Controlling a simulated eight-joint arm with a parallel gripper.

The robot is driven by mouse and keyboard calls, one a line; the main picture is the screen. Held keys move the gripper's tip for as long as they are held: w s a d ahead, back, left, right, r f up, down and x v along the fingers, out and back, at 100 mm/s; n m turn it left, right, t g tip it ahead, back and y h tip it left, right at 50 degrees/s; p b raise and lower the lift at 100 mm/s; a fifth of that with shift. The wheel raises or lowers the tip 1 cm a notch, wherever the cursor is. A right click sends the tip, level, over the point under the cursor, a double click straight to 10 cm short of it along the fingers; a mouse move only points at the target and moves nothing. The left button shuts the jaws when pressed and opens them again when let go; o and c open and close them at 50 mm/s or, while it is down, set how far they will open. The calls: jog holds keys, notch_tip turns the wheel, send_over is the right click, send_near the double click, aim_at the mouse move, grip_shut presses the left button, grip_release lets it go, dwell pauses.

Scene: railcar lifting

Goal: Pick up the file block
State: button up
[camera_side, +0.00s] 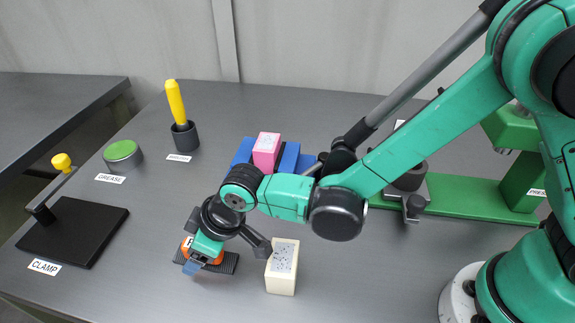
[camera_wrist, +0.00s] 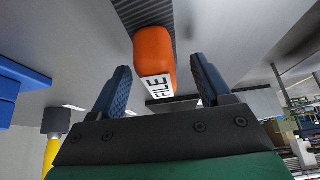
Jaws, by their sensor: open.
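The file block has an orange handle (camera_wrist: 153,52) with a white FILE label and a dark ribbed strip (camera_wrist: 147,14) under and beyond it. In the side view the ribbed strip (camera_side: 229,264) lies on the grey table near the front, with the orange part mostly hidden by my gripper. My gripper (camera_side: 201,258) is right over the block. In the wrist view its two blue ridged fingers (camera_wrist: 160,68) are apart, one on each side of the orange handle, with a visible gap on both sides. I cannot tell how far the fingertips are above the table.
A cream block with a speckled top (camera_side: 283,266) stands close to the right of the file block. A black clamp base (camera_side: 73,232) is at the left. A pink block (camera_side: 266,150) on blue blocks, a green-topped tin (camera_side: 122,155) and a dark cup with yellow handle (camera_side: 185,137) stand behind.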

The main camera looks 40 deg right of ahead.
grip_shut()
jog(key=shift+r, duration=0.2)
notch_tip(320, 180, up, 20)
jog(key=shift+f, duration=0.15)
dwell(0.5)
